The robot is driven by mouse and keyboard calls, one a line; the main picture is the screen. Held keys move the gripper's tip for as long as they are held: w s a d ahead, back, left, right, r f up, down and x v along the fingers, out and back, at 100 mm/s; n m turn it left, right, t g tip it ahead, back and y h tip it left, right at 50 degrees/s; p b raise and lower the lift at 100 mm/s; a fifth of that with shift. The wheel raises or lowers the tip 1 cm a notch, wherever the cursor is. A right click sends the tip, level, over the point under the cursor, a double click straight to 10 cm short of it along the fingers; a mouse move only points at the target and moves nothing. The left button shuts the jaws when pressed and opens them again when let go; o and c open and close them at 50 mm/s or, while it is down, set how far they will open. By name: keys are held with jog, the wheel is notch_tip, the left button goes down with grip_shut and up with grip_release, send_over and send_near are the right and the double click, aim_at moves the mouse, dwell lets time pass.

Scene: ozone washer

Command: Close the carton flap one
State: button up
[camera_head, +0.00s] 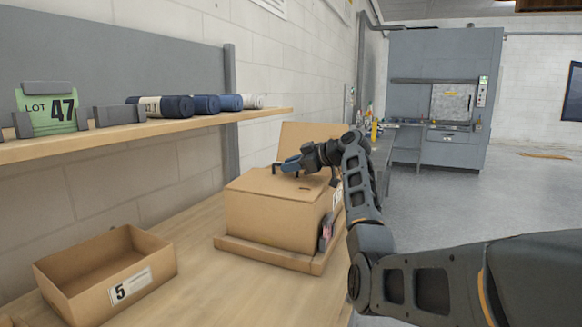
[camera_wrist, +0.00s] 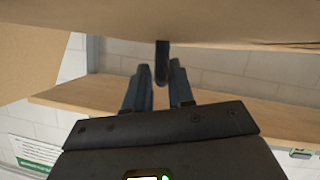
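The brown carton (camera_head: 270,215) stands on the bench. One flap (camera_head: 310,138) stands raised at its far side; the rest of the top looks covered. My gripper (camera_head: 283,167) is low over the carton's top, with its blue fingers towards the left edge. In the wrist view, cardboard (camera_wrist: 220,18) fills the upper part. A dark peg-like handle (camera_wrist: 162,62) juts from it between the two fingertips of my gripper (camera_wrist: 160,72). The fingers stand a little apart, and a thin gap shows beside the handle. Whether they touch it is hard to tell.
An open box marked 5 (camera_head: 92,278) sits at the front left of the bench (camera_head: 205,275). A shelf (camera_head: 150,131) above holds dark rolls (camera_head: 205,104) and a LOT 47 sign (camera_head: 48,110). A grey cabinet (camera_head: 415,65) stands far back. Bench space between box and carton is clear.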

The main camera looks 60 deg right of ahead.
aim_at(313, 181)
jog(key=shift+o, duration=1.2)
jog(key=shift+f, duration=0.15)
jog(key=shift+s+a, duration=0.1)
jog(key=b+v, duration=0.1)
jog(key=v, duration=0.6)
jog(key=shift+s+r, duration=0.2)
jog(key=shift+s, duration=0.1)
